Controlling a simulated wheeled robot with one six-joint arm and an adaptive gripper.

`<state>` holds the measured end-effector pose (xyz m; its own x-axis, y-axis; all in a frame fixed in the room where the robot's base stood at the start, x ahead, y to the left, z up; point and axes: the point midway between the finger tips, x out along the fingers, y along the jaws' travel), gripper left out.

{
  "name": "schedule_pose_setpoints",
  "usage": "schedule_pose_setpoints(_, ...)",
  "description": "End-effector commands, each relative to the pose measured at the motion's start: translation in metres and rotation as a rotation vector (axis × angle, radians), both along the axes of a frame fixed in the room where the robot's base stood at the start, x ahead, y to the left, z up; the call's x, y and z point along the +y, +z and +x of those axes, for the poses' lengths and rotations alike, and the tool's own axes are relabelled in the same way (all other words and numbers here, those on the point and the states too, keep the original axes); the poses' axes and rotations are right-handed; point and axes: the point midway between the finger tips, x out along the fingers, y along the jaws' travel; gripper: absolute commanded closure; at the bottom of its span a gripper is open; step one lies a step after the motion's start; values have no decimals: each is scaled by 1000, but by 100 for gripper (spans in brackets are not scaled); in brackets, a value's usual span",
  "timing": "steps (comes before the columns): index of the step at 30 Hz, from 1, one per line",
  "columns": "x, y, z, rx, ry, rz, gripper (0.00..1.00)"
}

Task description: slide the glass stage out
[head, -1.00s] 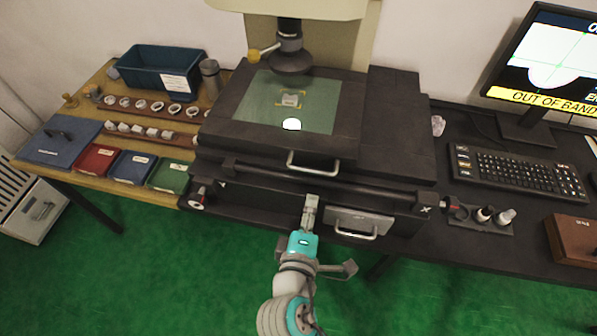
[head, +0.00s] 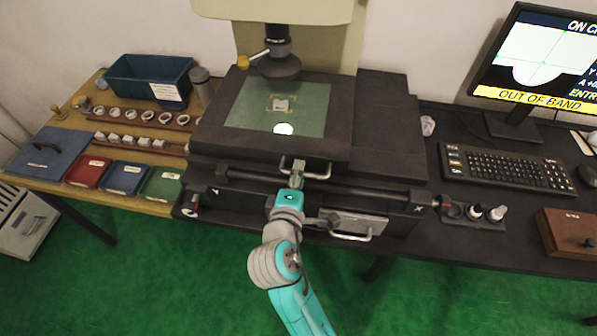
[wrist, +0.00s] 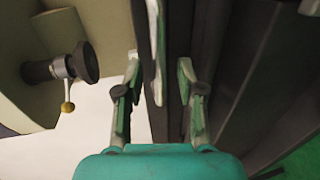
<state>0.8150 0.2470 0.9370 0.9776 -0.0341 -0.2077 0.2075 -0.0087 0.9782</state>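The glass stage (head: 252,112) is a greenish plate set in a dark frame under the microscope head (head: 279,62). A small metal piece (head: 281,105) lies on it inside yellow corner marks. A silver bar handle (head: 287,163) is on the stage's front edge. My gripper (head: 318,172) is at this handle, partly covering it. In the wrist view the fingers (wrist: 159,68) are apart, with the silver handle bar (wrist: 159,45) between their tips. A gap shows on both sides, so the gripper is open around the bar and not closed on it.
A second handle (head: 352,237) on a drawer front is below and right of my gripper. Red, blue and green trays (head: 125,178) and racks of rings (head: 147,116) stand left. A keyboard (head: 508,168) and monitor stand right. The green floor in front is clear.

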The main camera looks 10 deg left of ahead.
Motion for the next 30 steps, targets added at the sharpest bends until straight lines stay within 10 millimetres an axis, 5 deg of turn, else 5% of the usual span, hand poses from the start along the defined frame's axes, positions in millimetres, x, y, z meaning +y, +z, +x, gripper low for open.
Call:
schedule_pose_setpoints(12,0,-2,10,0,1,1,62)
schedule_pose_setpoints(18,0,-2,9,0,1,1,100)
schedule_pose_setpoints(30,-4,-2,9,1,0,1,100)
